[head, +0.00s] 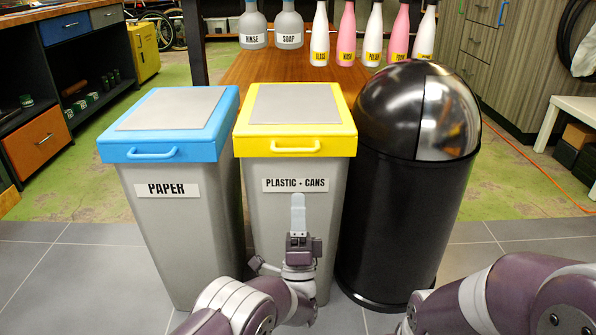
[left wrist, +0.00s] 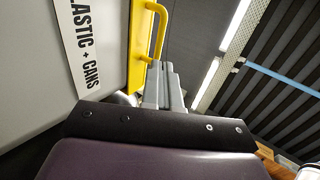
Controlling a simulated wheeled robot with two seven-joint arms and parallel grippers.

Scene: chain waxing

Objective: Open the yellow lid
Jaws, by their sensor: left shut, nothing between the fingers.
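The yellow lid (head: 296,146) sits closed on the grey bin (head: 265,215) labelled "PLASTIC + CANS". Its yellow handle (head: 295,147) is on the front face; in the left wrist view the handle (left wrist: 157,35) stands out from the lid, just beyond my fingertips. My left gripper (head: 298,203) is in front of this bin, below the handle, pointing up with its fingers shut and empty. Its fingers also show in the left wrist view (left wrist: 164,80), close to the handle; I cannot tell if they touch it. My right arm enters at the lower right, but its gripper is out of view.
A grey bin with a blue lid (head: 159,151) labelled "PAPER" stands on the left. A black dome-topped bin (head: 392,220) stands on the right, close to the yellow-lidded bin. Behind is a wooden table (head: 265,72) with several bottles. Tiled floor lies open at both sides.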

